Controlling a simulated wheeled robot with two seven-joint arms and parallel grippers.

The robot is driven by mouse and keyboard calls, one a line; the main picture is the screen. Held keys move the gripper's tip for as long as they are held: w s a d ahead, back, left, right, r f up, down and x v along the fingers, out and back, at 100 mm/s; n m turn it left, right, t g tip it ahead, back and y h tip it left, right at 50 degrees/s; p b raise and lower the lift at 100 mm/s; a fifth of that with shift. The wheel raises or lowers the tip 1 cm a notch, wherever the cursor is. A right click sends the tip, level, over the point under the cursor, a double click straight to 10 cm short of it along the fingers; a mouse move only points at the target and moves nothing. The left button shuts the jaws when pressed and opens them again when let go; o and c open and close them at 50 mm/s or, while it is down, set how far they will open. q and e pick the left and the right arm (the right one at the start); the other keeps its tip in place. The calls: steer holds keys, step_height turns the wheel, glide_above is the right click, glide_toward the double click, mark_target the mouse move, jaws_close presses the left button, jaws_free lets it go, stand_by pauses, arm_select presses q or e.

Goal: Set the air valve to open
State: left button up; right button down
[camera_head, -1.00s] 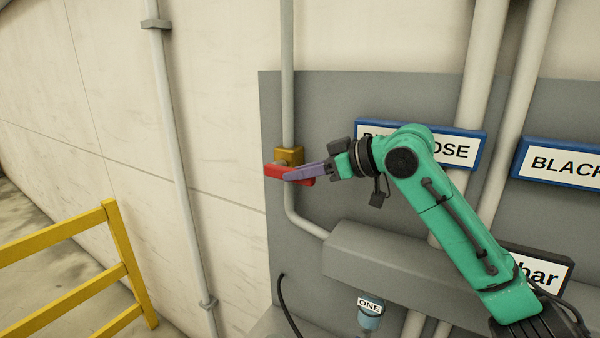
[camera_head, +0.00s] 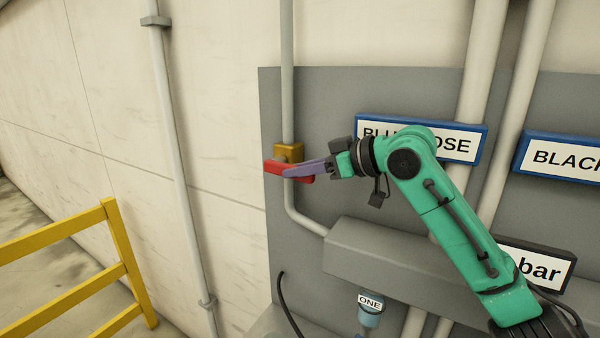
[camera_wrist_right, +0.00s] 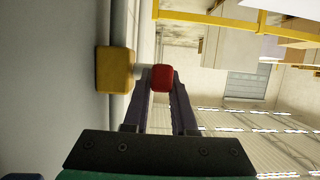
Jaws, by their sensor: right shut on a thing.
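The air valve has a yellow body (camera_head: 289,152) on a thin grey vertical pipe and a red lever handle (camera_head: 274,167). The handle lies roughly level, across the pipe. My right gripper (camera_head: 292,171) comes from the right, its purple fingers shut on the red handle. In the right wrist view the red handle (camera_wrist_right: 161,77) sits between the fingertips, beside the yellow valve body (camera_wrist_right: 114,68). Part of the handle is hidden behind the fingers in the head view. My left gripper is not in view.
A grey panel carries the pipe. Signs reading "BLACK" (camera_head: 558,157) and "bar" (camera_head: 541,269) are at right; another sign is partly covered by my right arm. A grey box (camera_head: 375,255) juts out below the gripper. A yellow railing (camera_head: 120,250) stands at lower left.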

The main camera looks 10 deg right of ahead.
mark_target(299, 180)
step_height(299, 180, down, 3)
steer(key=t+y+b, duration=0.2)
steer(key=b, duration=0.5)
steer(key=shift+a+y, duration=0.1)
steer(key=shift+y, duration=0.2)
steer(key=shift+r, duration=0.35)
steer(key=c, duration=0.7)
jaws_free()
steer(key=shift+w, duration=0.1)
steer(key=b+v, duration=0.2)
steer(key=v, duration=0.2)
steer(key=b+v, duration=0.2)
steer(key=v, duration=0.3)
steer(key=b+v, duration=0.2)
steer(key=v, duration=0.3)
steer(key=shift+d+f, duration=0.2)
steer(key=shift+f, duration=0.05)
